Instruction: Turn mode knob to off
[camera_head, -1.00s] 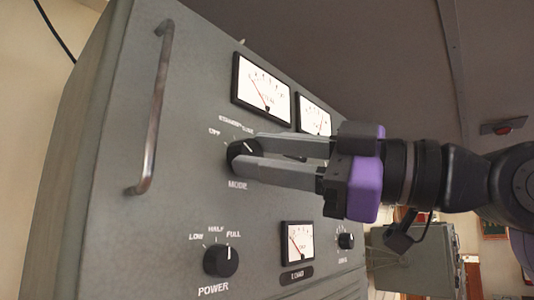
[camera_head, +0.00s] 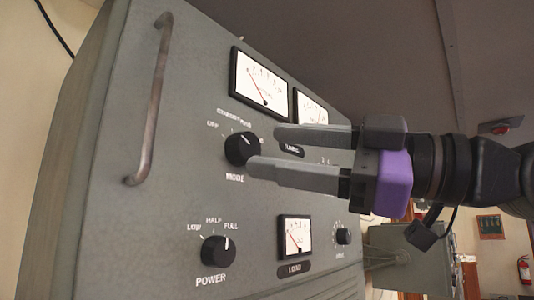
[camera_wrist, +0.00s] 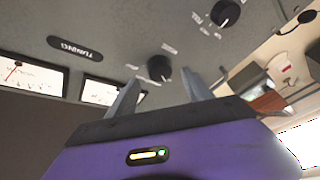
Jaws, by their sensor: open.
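The mode knob (camera_head: 242,148) is a round black knob on the grey panel, above its MODE label. Its white mark points up and to the right, away from the OFF label (camera_head: 212,125) at its upper left. In the wrist view the mode knob (camera_wrist: 159,68) shows just beyond the fingertips, between the two fingers. My gripper (camera_head: 263,152) is open and empty, to the right of the knob. Its fingers appear apart from the knob in the head view. In the wrist view my gripper (camera_wrist: 165,85) has its fingers spread wide.
A power knob (camera_head: 218,250) sits below, with LOW, HALF and FULL labels. A metal handle (camera_head: 152,100) stands out at the panel's left. Dial meters (camera_head: 260,80) are above the mode knob, and a load meter (camera_head: 295,236) is below. A small knob (camera_head: 343,236) is at the lower right.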

